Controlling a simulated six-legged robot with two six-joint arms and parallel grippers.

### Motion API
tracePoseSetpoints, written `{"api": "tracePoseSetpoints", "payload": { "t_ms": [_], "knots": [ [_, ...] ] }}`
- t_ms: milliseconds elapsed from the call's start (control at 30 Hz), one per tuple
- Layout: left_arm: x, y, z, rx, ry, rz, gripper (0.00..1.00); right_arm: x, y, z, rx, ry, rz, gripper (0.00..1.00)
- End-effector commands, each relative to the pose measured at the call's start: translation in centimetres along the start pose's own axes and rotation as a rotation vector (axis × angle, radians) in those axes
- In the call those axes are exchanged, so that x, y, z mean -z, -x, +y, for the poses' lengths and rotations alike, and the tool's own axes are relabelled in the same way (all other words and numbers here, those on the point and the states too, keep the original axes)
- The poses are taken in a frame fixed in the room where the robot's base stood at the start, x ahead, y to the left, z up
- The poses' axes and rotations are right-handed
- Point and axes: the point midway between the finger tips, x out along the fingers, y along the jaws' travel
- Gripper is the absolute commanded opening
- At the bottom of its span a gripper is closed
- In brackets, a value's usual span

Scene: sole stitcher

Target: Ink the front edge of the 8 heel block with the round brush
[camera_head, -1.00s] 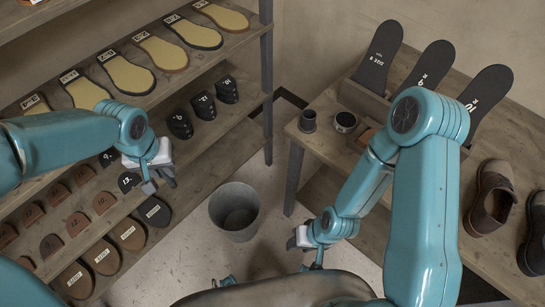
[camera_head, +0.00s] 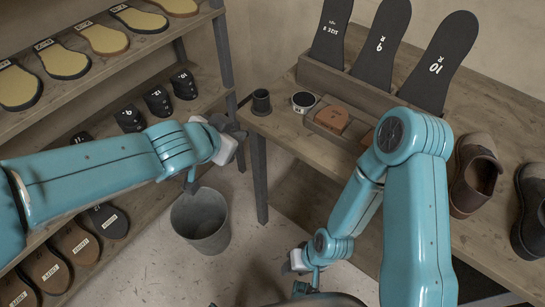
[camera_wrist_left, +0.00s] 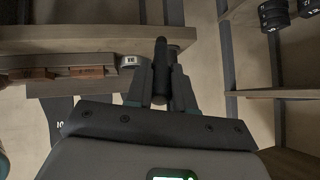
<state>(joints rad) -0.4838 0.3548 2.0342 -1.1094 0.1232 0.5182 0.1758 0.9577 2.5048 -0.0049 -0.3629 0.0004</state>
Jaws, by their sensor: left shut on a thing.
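My left gripper (camera_head: 232,132) is beside the bench's left corner, left of and below a dark cup (camera_head: 261,102). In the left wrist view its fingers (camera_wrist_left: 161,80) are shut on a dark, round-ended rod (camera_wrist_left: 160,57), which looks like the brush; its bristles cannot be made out. A reddish-brown block (camera_head: 332,118) sits in a shallow wooden holder (camera_head: 314,128) on the bench; its number is too small to read. Brown blocks also show in the left wrist view (camera_wrist_left: 87,72). My right gripper (camera_head: 302,270) is low in front of the bench, its jaws unclear.
A round tin (camera_head: 304,101) stands between the cup and the holder. Black soles (camera_head: 380,45) stand in a rack behind, and shoes (camera_head: 474,175) are at the right. A grey bin (camera_head: 201,222) is on the floor. Shelves (camera_head: 120,75) with soles and heel blocks fill the left.

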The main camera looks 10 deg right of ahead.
Motion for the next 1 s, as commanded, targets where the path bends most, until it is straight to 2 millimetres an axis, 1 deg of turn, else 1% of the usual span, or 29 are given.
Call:
{"api": "tracePoseSetpoints", "payload": {
  "t_ms": [33,133,233,367,400,500,667,1000],
  "knots": [
    [0.1,-0.6,1.3,-0.025,-0.033,0.042,0.00,0.0,-1.2,0.4,0.000,0.000,0.000,0.43],
    [1.2,-0.8,3.1,-0.073,-0.079,0.118,0.00,0.1,-2.1,0.8,0.000,0.000,0.001,0.43],
    [1.8,-0.7,4.7,-0.115,-0.110,0.164,0.00,0.1,-2.6,0.9,0.000,0.000,0.001,0.43],
    [2.4,-0.7,6.0,-0.137,-0.139,0.212,0.00,0.1,-3.1,1.1,0.000,0.000,0.001,0.43],
    [2.4,-0.9,6.9,-0.156,-0.158,0.238,0.00,0.1,-3.7,1.4,0.000,0.000,0.001,0.43],
    [3.0,-0.7,8.2,-0.185,-0.182,0.276,0.00,0.1,-4.0,1.5,0.000,0.000,0.000,0.43],
    [3.9,-1.1,8.7,-0.197,-0.189,0.288,0.00,0.1,-3.9,1.4,0.000,0.000,0.000,0.43],
    [6.4,-3.8,9.1,-0.196,-0.189,0.286,0.00,0.1,-3.5,1.3,0.000,0.000,0.000,0.43]
  ]
}}
